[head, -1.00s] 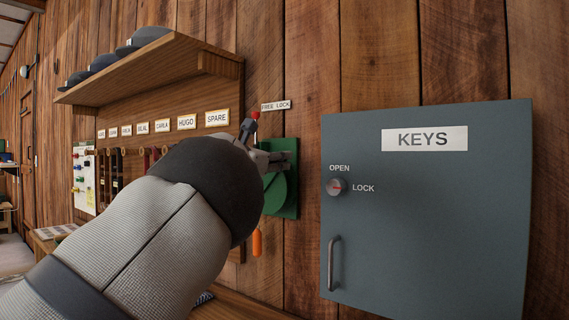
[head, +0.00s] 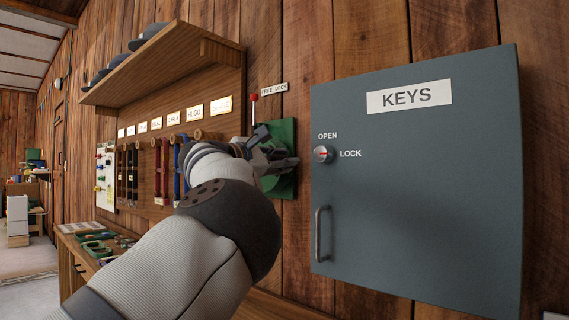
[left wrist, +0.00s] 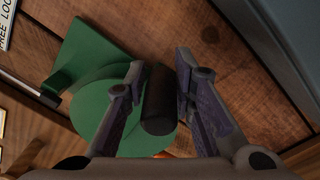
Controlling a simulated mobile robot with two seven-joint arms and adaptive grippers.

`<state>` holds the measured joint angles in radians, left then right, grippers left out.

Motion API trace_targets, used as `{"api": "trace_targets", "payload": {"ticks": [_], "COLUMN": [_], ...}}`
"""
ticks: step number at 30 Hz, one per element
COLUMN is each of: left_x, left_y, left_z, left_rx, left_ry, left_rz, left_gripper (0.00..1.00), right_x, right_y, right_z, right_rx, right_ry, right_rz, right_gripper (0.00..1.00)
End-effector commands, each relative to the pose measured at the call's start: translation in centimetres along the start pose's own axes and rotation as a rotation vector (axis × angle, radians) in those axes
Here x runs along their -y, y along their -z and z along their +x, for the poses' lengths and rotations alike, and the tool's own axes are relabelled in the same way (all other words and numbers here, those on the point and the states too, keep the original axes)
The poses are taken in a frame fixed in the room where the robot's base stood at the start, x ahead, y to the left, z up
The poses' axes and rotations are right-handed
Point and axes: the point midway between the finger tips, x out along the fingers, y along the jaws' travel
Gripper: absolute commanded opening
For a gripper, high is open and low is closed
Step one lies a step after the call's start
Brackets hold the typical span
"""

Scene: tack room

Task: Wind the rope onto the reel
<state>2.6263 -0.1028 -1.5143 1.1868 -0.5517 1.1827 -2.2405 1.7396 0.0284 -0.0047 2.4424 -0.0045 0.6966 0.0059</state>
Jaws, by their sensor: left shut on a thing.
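The green reel (head: 287,135) is mounted on the plank wall, left of the key cabinet. My arm and gripper hide much of it in the head view. The left wrist view shows its green plate and round drum (left wrist: 96,92) close up. My left gripper (head: 284,161) is at the reel, its fingers shut on a dark cylindrical handle (left wrist: 158,100) in front of the drum. A lever with a red knob (head: 254,97) stands beside the FREE LOCK label (head: 274,89). I cannot make out the rope; a small orange spot shows below the handle in the left wrist view.
The grey KEYS cabinet (head: 420,190) with its OPEN/LOCK knob (head: 323,154) and bar handle is close on the right. A wooden shelf (head: 165,65) with caps and a name-tagged rack (head: 187,115) with hanging straps are on the left. A bench (head: 72,250) runs below.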

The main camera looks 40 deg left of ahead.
Motion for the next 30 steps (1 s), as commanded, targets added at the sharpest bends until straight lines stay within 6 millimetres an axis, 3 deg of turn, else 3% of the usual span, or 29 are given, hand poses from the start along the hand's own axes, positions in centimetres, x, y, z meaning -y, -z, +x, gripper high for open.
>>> {"api": "trace_targets", "payload": {"ticks": [1,19,20,21,30], "left_x": [0.69,0.71,0.71,0.68,0.41], "left_y": [0.79,1.13,1.15,1.14,0.72], "left_z": [0.12,0.03,0.03,0.02,-0.04], "left_rx": [-0.009,-0.013,-0.013,-0.013,-0.007], "left_ry": [0.011,0.009,0.009,0.009,0.004], "left_rz": [-0.011,-0.016,-0.017,-0.016,-0.009], "left_gripper": [0.00,0.00,0.31,0.40,0.41], "right_x": [0.00,0.00,0.00,0.00,-0.01], "right_y": [0.00,0.00,0.00,0.00,0.00], "right_z": [0.31,0.54,0.54,0.55,0.51], "right_rx": [0.005,0.008,0.008,0.008,0.008], "right_ry": [0.000,0.000,0.000,0.000,0.000], "right_rz": [0.000,0.000,0.000,0.000,0.000], "right_gripper": [0.40,0.40,0.40,0.40,0.40]}}
